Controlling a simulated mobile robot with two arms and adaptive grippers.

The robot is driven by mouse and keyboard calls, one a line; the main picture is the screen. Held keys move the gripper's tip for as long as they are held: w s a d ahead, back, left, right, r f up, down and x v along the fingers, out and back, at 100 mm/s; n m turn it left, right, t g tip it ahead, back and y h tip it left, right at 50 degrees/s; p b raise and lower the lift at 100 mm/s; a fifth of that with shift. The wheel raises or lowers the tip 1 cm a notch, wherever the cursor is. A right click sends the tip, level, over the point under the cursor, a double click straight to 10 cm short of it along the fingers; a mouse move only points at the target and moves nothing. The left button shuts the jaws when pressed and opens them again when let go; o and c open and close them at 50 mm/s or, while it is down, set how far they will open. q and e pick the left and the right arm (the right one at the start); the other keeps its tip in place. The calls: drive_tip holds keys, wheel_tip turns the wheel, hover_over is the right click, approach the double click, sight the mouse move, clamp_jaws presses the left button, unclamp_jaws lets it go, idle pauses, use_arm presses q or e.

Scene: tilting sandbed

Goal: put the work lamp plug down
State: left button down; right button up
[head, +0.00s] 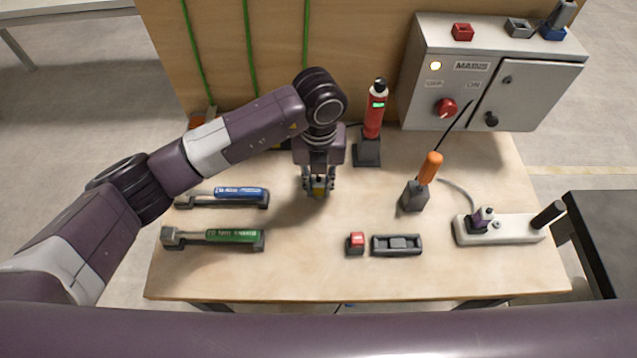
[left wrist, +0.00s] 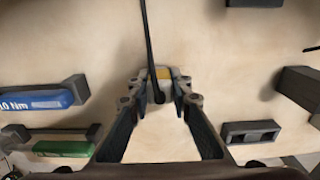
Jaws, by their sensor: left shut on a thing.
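My left gripper (head: 318,187) points down over the middle of the wooden table. It is shut on a small plug with a yellow band, taken to be the work lamp plug; it shows between the fingertips in the left wrist view (left wrist: 161,74). A black cable (left wrist: 147,35) runs from the plug to the top of that view. In the head view the fingers mostly hide the plug. I cannot tell whether it touches the table (head: 300,275). My right gripper is not in view.
Blue (head: 240,193) and green (head: 235,236) handled tools lie left on holders. A red tool (head: 374,112) stands behind; an orange-handled tool (head: 430,168) stands right. Front middle-left is clear.

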sight(319, 178)
use_arm(q)
drive_tip(key=c, duration=1.8)
unclamp_jaws()
drive_tip(key=shift+f, duration=0.1)
drive_tip(key=shift+o, duration=0.2)
drive_tip(key=shift+r, duration=0.3)
wheel_tip(319, 178, up, 12)
drive_tip(key=b, duration=0.3)
drive_tip(key=shift+f, duration=0.15)
